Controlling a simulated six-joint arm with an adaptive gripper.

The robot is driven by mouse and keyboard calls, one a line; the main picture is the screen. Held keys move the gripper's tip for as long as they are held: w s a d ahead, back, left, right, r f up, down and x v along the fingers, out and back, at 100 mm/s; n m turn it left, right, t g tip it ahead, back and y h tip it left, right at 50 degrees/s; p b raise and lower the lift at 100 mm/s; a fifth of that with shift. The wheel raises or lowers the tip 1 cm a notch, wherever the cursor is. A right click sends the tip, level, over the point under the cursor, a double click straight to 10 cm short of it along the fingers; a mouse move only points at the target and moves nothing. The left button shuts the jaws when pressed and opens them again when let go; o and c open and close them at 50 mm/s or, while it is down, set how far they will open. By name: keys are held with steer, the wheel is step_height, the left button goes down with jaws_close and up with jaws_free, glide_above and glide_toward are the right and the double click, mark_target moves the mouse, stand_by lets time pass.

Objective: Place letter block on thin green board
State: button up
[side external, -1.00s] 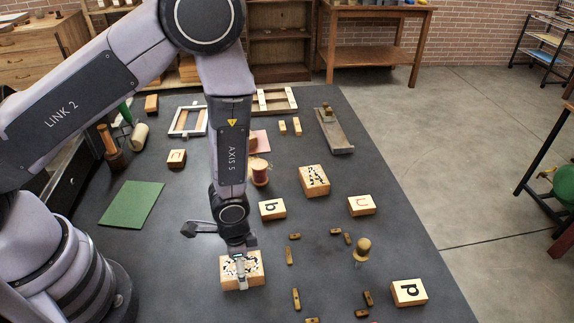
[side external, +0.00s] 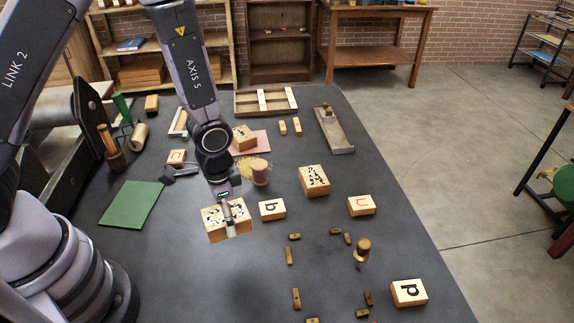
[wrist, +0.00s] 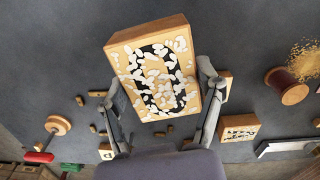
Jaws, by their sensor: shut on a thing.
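My gripper (side external: 226,197) is shut on a wooden letter block (side external: 211,216) with a dark letter and white flecks on its top face. In the wrist view the block (wrist: 150,75) sits between the two fingers (wrist: 163,105), slightly tilted, with part of a dark curved letter showing. In the side view the block appears to be held above the dark table, right of the thin green board (side external: 131,205). The green board lies flat and bare at the left. Other letter blocks stand to the right: one with a b (side external: 272,209), one with a u (side external: 361,205), and one with a d or p (side external: 409,292).
A flecked block (side external: 314,180) and a wooden spool (side external: 260,172) stand behind. Several small wooden pieces (side external: 289,256) and a round-knobbed tool (side external: 362,250) lie at the front right. A block rests on a pink board (side external: 262,147). Table is clear between my gripper and the green board.

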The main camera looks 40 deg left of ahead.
steer(key=w+a+n, duration=0.2)
steer(key=a+n, duration=0.2)
steer(key=a, duration=0.4)
steer(key=n, duration=1.1)
glide_above(133, 202)
steer(key=f, duration=0.1)
step_height(133, 202, down, 8)
steer(key=shift+s+r, duration=0.1)
steer(key=shift+r, duration=0.1)
steer(key=shift+f, duration=0.3)
steer(key=shift+f, duration=0.1)
steer(key=o, duration=1.2)
steer(key=shift+o, duration=0.2)
